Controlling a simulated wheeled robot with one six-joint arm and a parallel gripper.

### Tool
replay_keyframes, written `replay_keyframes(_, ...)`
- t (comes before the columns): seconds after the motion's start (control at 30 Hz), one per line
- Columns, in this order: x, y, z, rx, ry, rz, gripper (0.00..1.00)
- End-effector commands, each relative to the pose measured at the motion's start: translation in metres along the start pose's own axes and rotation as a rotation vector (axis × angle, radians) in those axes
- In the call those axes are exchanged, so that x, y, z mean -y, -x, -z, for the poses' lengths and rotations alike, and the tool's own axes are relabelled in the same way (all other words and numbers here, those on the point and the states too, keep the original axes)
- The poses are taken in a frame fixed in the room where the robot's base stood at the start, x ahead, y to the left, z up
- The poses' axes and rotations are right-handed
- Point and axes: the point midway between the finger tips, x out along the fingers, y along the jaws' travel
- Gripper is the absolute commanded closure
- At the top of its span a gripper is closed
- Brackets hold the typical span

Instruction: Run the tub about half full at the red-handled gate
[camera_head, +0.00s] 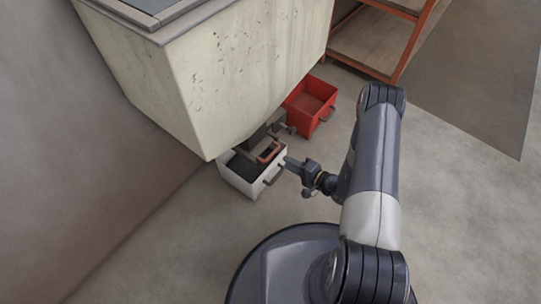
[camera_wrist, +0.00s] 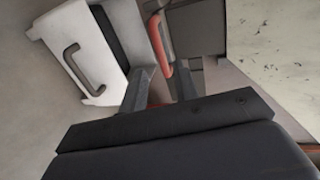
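A white tub (camera_head: 246,184) stands on the floor under the pale hopper's outlet. Its inside looks dark; I cannot tell how much is in it. It also shows in the wrist view (camera_wrist: 80,50), with its grey handle facing out. The gate's red handle (camera_head: 268,152) sits just above the tub's right part; it also shows in the wrist view (camera_wrist: 160,45). My gripper (camera_head: 287,162) is beside the red handle. In the wrist view its fingers (camera_wrist: 162,78) are apart, with the near end of the handle around the gap between the tips. I see no clear grip.
The large stained hopper (camera_head: 225,75) hangs over the tub. A red tub (camera_head: 311,104) stands on the floor behind, near a second outlet. An orange-framed shelf (camera_head: 375,45) is at the back. A wall is at left. The floor at right is clear, with a darker mat (camera_head: 480,80).

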Motion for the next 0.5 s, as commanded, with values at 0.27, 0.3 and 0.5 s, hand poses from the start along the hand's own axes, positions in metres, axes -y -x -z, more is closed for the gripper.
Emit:
replay_keyframes(0.27, -0.002, -0.050, -0.001, 0.005, 0.003, 0.000, 0.71)
replay_keyframes(0.3, -0.002, -0.057, -0.002, 0.005, 0.001, 0.001, 0.71)
replay_keyframes(0.5, -0.002, -0.081, -0.001, 0.003, -0.001, 0.000, 0.71)
